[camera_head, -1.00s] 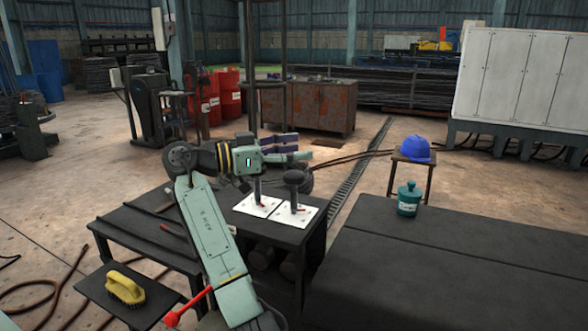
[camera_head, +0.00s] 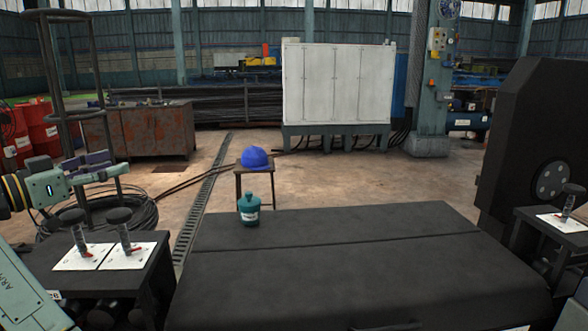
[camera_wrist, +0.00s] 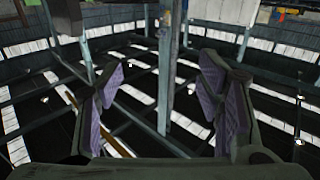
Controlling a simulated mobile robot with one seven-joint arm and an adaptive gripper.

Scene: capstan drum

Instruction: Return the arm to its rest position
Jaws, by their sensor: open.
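My gripper (camera_head: 96,168) is at the left of the head view, at the end of my green-grey arm. It is held out level above the left stand and points right. Its purple-padded fingers are apart. In the wrist view my gripper (camera_wrist: 165,100) is open, with nothing between the pads.
A long dark bench (camera_head: 330,260) fills the front middle. A teal canister (camera_head: 248,209) stands at its far left edge. A blue hard hat (camera_head: 256,158) lies on a stool behind it. A large dark drum (camera_head: 530,150) and another lever stand (camera_head: 560,222) are at right.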

